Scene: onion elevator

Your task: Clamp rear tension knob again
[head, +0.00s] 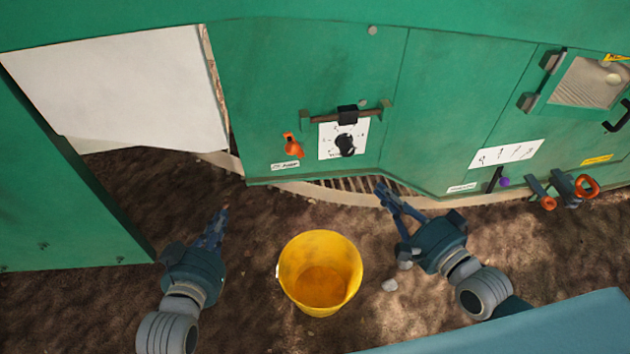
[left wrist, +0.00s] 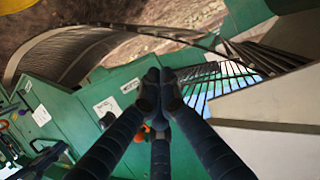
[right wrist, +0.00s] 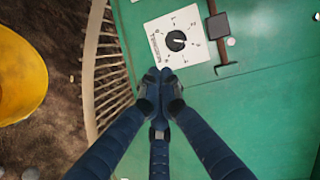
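An orange clamp knob (head: 292,146) is on the green panel, left of a white dial plate with a black dial (head: 345,144). Two more orange knobs, a ring-shaped one (head: 587,186) and a smaller one (head: 548,203), are at the panel's far right. I cannot tell which is the rear tension knob. My left gripper (head: 216,222) is shut and empty, left of the bucket and below the opening. My right gripper (head: 382,194) is shut and empty by the panel's lower edge; in the right wrist view the dial (right wrist: 176,41) shows beyond its fingertips. Neither gripper touches a knob.
A yellow bucket (head: 320,278) stands on the soil between my grippers. A slatted grate (head: 350,186) runs under the panel. A purple-tipped lever (head: 504,182) and a small window (head: 590,82) are at the right. A white sheet (head: 120,90) hangs over the left opening.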

